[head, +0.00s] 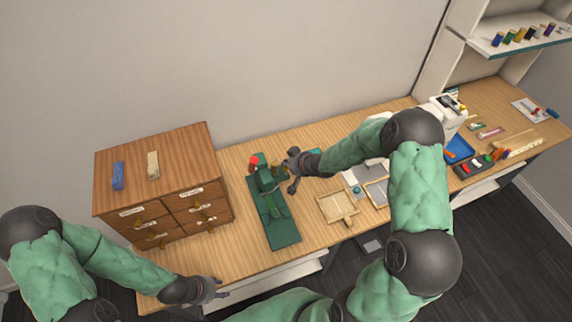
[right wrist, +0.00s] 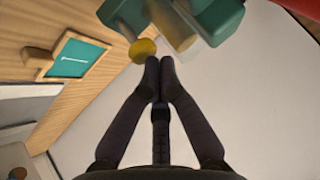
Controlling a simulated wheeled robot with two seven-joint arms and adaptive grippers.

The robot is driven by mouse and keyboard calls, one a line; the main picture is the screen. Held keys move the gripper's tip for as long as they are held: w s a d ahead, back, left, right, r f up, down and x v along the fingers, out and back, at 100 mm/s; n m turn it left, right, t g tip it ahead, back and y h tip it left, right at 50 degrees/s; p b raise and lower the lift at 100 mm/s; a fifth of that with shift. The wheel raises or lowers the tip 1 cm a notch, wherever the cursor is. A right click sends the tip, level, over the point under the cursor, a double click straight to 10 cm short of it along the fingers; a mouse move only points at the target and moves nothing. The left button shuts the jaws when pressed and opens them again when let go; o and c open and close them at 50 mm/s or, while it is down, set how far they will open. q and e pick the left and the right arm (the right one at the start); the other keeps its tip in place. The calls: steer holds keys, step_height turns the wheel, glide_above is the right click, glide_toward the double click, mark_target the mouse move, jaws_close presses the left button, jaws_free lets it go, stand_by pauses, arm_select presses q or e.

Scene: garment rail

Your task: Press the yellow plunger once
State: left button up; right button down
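The yellow plunger (right wrist: 143,50) shows in the right wrist view as a round yellow knob at the end of a green device. In the head view the green device (head: 270,200) stands on the bench, with a red knob (head: 254,160) at its far end. My right gripper (head: 291,168) is beside the device's far end, on its right. In the right wrist view my right gripper's fingertips (right wrist: 159,72) are together, with nothing between them, very close to the plunger; contact cannot be told. My left gripper (head: 217,290) is low by the front edge, away from the device; its finger gap is unclear.
A wooden drawer cabinet (head: 165,190) stands left of the device. A wooden tray (head: 335,206) lies to its right, with a blue tray (head: 458,148) and small items farther right. The wall is behind the bench.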

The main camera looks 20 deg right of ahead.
mark_target(287, 168)
steer(key=shift+r+p, duration=0.7)
steer(key=shift+r, duration=0.25)
steer(key=shift+r, duration=0.1)
step_height(287, 168, up, 5)
steer(key=p, duration=0.4)
steer(key=shift+p, duration=0.35)
